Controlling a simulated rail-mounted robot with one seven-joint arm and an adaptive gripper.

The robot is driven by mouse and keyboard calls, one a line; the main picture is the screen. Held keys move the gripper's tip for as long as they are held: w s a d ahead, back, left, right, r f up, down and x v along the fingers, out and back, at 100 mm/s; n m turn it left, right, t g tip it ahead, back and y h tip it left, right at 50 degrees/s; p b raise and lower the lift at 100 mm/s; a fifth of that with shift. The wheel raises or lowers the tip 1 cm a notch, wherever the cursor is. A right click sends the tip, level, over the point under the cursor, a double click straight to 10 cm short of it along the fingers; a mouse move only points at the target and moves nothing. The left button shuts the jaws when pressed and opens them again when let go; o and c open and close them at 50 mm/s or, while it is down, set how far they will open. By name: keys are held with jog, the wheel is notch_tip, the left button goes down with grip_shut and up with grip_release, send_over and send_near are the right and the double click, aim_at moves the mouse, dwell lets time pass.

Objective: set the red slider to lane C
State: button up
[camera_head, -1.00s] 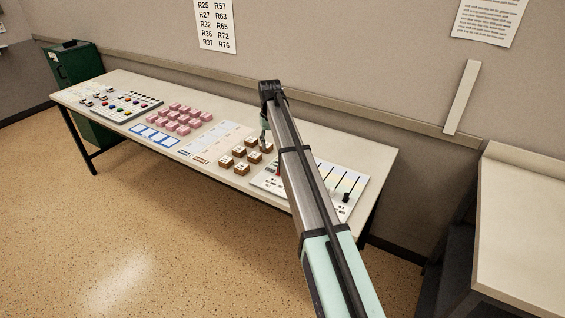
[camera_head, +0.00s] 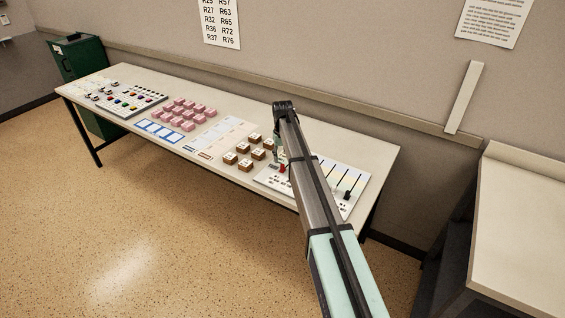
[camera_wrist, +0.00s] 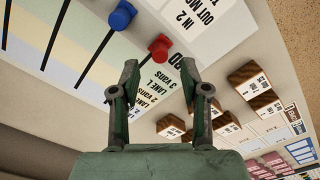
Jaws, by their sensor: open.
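The red slider knob (camera_wrist: 160,46) sits on the pale slider panel (camera_wrist: 215,30) in the wrist view, beside a printed lane label. A blue slider knob (camera_wrist: 122,14) is above and left of it. My gripper (camera_wrist: 160,66) is open and empty. Its two fingertips straddle the line to the red knob, which shows just beyond them; I cannot tell their height above the panel. In the head view my gripper (camera_head: 277,160) is just beside the red knob (camera_head: 283,169), and my arm hides much of the panel (camera_head: 345,205).
Brown labelled blocks (camera_head: 243,163) stand close by on the table, left of the panel. Pink blocks (camera_head: 185,112) and a button board (camera_head: 130,100) are farther left. A black knob (camera_head: 347,195) is at the panel's right. The wall runs behind the table.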

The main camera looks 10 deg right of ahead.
aim_at(283, 165)
jog(key=shift+f+p, duration=0.45)
jog(key=shift+f, duration=1.7)
grip_shut()
